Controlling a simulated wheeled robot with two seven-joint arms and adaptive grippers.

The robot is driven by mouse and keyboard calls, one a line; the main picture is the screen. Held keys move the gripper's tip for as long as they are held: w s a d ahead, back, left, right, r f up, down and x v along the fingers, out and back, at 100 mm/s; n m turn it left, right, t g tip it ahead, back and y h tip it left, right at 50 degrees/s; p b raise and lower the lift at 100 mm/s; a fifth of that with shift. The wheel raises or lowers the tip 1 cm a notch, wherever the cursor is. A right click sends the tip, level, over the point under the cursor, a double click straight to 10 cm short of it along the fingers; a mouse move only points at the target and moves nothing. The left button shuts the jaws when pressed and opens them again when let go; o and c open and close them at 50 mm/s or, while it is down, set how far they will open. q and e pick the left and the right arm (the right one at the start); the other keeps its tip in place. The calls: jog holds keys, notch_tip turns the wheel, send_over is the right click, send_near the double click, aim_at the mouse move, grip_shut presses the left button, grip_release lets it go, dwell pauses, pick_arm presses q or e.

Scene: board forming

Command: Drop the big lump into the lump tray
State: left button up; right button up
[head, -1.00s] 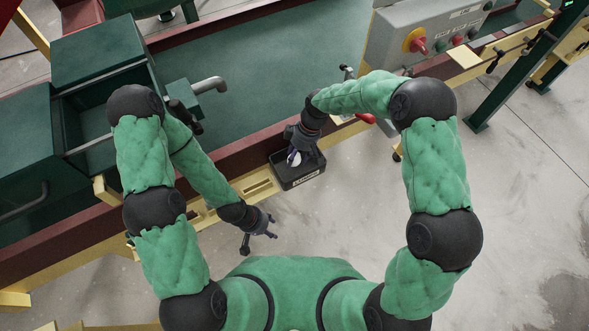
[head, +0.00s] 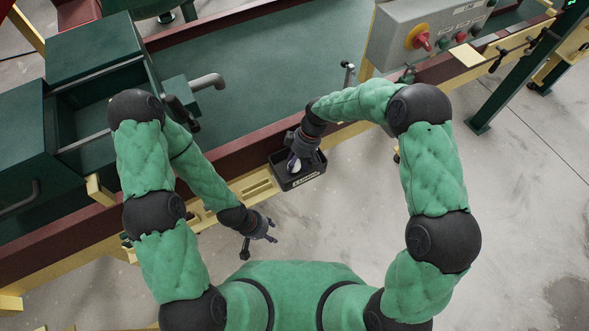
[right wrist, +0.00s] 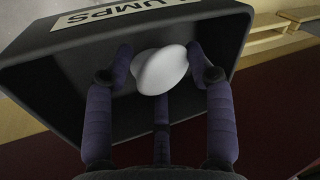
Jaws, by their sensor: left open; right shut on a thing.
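The big lump (right wrist: 162,70) is white and rounded. My right gripper (right wrist: 165,75) is shut on it, with fingers on both sides. In the right wrist view the lump is in front of the inside of the dark lump tray (right wrist: 236,22), which carries a "LUMPS" label. In the head view the right gripper (head: 299,160) points down over the tray (head: 312,176), and the lump (head: 292,165) shows as a pale patch. I cannot tell whether the lump touches the tray floor. My left gripper (head: 262,232) is open and empty, left of and below the tray.
The tray sits at the machine's near edge beside a yellow rail (head: 255,188). A grey control box (head: 420,35) with a red knob is at the upper right. Green bins (head: 95,55) stand at the left.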

jog(key=o, duration=1.2)
jog(key=shift+o, duration=0.2)
jog(key=v, duration=1.2)
jog(key=shift+s, duration=0.1)
